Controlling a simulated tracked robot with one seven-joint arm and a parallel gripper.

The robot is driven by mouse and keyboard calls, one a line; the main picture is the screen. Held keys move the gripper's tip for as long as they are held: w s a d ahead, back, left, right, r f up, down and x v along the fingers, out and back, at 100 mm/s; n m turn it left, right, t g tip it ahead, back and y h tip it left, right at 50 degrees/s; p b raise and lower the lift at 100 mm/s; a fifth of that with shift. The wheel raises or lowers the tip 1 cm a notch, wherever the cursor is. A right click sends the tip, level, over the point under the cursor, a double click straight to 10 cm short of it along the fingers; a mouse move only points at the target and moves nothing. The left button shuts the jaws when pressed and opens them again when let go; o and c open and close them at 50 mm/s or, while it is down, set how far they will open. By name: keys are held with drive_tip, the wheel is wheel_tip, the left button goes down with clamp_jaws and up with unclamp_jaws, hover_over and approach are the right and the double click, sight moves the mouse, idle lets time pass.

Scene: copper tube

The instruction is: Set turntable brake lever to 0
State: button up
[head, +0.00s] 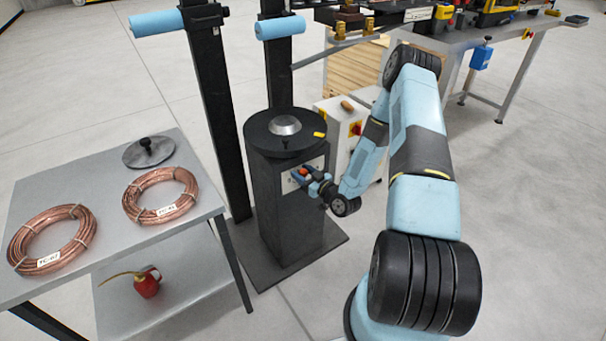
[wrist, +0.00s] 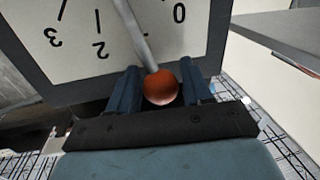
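The turntable brake lever has a thin grey rod (wrist: 133,35) and an orange-red ball knob (wrist: 161,88). It sits on the pale dial plate (wrist: 75,28) on the turntable pedestal's (head: 285,210) side. The numbers 3, 2 and 0 show in the wrist view. The rod lies between 2 and 0 and covers the place between them. My gripper (wrist: 160,85) has a blue finger on each side of the knob, with little or no gap visible, and looks shut on it. The red knob also shows small between the fingers in the head view (head: 303,172).
The round black turntable (head: 268,143) tops the pedestal. A grey table (head: 110,215) with two copper coils and a black-knobbed disc stands left. Dark posts (head: 215,110) stand behind. A white control box (head: 345,120) is close behind my forearm. A workbench stands at back right.

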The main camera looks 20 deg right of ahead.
clamp_jaws()
